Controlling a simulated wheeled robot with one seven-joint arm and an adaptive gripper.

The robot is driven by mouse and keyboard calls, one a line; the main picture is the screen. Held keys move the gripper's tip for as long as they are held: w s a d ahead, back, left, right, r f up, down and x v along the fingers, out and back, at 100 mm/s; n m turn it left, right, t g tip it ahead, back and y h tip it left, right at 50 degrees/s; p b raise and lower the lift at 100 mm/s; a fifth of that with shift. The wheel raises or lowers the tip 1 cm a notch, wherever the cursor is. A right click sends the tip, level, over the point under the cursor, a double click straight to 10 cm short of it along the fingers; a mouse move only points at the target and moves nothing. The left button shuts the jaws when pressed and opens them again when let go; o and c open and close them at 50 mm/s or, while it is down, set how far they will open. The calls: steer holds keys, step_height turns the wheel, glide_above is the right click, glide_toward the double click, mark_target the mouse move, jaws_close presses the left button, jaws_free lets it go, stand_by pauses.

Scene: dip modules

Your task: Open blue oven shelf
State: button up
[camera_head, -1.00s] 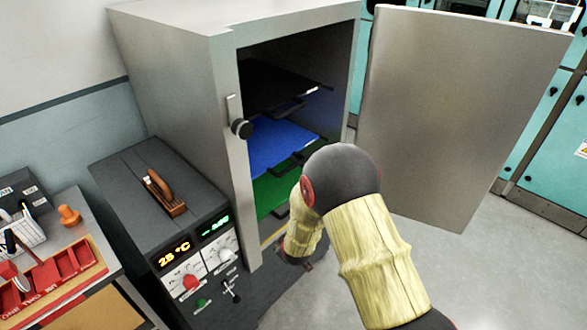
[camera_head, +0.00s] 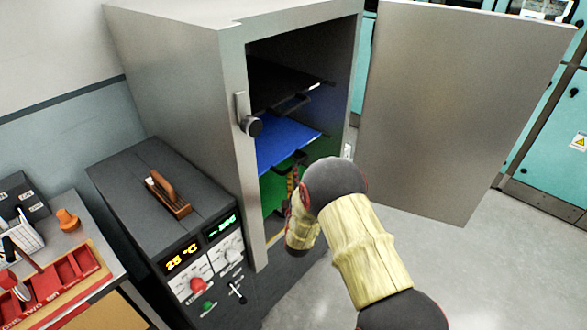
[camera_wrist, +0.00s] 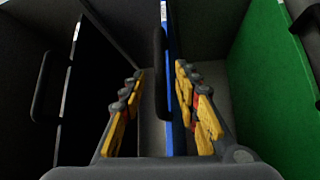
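The oven (camera_head: 185,75) stands open with its door (camera_head: 465,110) swung to the right. Inside, the blue shelf (camera_head: 285,140) lies between a black shelf (camera_head: 285,85) above and a green shelf (camera_head: 272,195) below. In the wrist view the blue shelf (camera_wrist: 169,125) shows edge-on, with its dark handle (camera_wrist: 158,70) facing me. My gripper (camera_wrist: 160,76) is open, one yellow-padded finger on each side of the blue shelf and its handle. I cannot tell whether either finger touches. In the head view my arm mostly hides the gripper (camera_head: 293,186) at the oven opening.
The black shelf's handle (camera_wrist: 42,88) and the green shelf (camera_wrist: 272,80) flank my gripper. A dark control unit (camera_head: 165,215) with a brown handle stands left of the oven. A bench with red trays (camera_head: 65,280) is further left. Floor is clear at right.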

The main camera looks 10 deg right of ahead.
steer(key=shift+b+x, duration=0.45)
steer(key=shift+x, duration=1.8)
steer(key=shift+f, duration=0.1)
steer(key=c, duration=0.8)
jaws_close()
